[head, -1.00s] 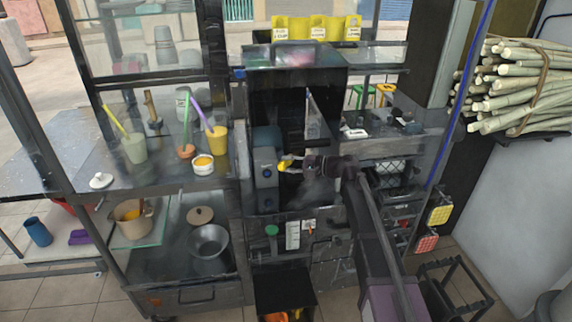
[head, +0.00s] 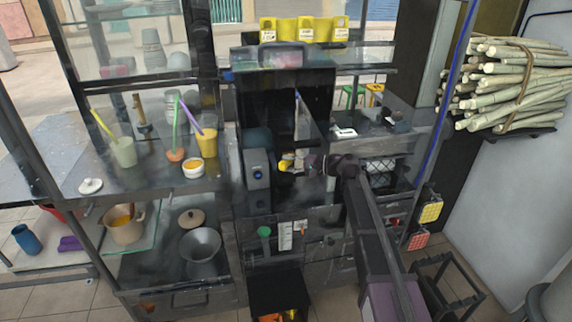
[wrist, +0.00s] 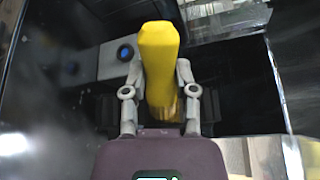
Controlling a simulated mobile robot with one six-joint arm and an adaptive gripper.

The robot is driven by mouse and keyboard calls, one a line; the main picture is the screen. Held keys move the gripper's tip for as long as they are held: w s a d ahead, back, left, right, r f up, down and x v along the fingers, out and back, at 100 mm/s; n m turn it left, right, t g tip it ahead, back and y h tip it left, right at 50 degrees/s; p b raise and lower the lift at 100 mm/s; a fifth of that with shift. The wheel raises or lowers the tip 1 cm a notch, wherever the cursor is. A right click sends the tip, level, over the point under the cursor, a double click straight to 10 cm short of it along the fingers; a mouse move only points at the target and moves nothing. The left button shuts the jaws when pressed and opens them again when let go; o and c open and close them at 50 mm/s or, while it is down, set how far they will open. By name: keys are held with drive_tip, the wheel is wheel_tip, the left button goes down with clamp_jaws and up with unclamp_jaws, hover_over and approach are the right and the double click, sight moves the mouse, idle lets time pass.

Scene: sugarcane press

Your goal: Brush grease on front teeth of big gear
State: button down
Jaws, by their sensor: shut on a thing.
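My gripper (head: 300,163) is in front of the dark press housing (head: 272,105), just right of the grey control box (head: 257,172) with blue buttons. In the wrist view my gripper (wrist: 159,75) is shut on a yellow-handled tool (wrist: 158,48), which looks like the grease brush. Its yellow end points away from my wrist, into the dark opening. The tool also shows as a small yellow piece in the head view (head: 285,165). I cannot make out its bristles or any grease. The big gear and its teeth cannot be made out in either view.
The control box (wrist: 112,58) stands close on the left in the wrist view. Left shelves hold cups, an orange-filled white bowl (head: 193,168) and a funnel-like metal bowl (head: 200,246). Sugarcane (head: 515,82) is stacked at right. A black stool (head: 448,285) stands on the floor below.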

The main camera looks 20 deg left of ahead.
drive_tip(key=shift+w+d, duration=0.75)
drive_tip(key=shift+d, duration=0.1)
drive_tip(key=shift+s+a+f, duration=0.1)
drive_tip(key=shift+s, duration=0.15)
drive_tip(key=shift+s+a, duration=0.9)
drive_tip(key=shift+a, duration=0.3)
drive_tip(key=shift+s+a, duration=0.4)
drive_tip(key=shift+a, duration=0.3)
drive_tip(key=shift+s+a, duration=0.35)
drive_tip(key=shift+a, duration=0.3)
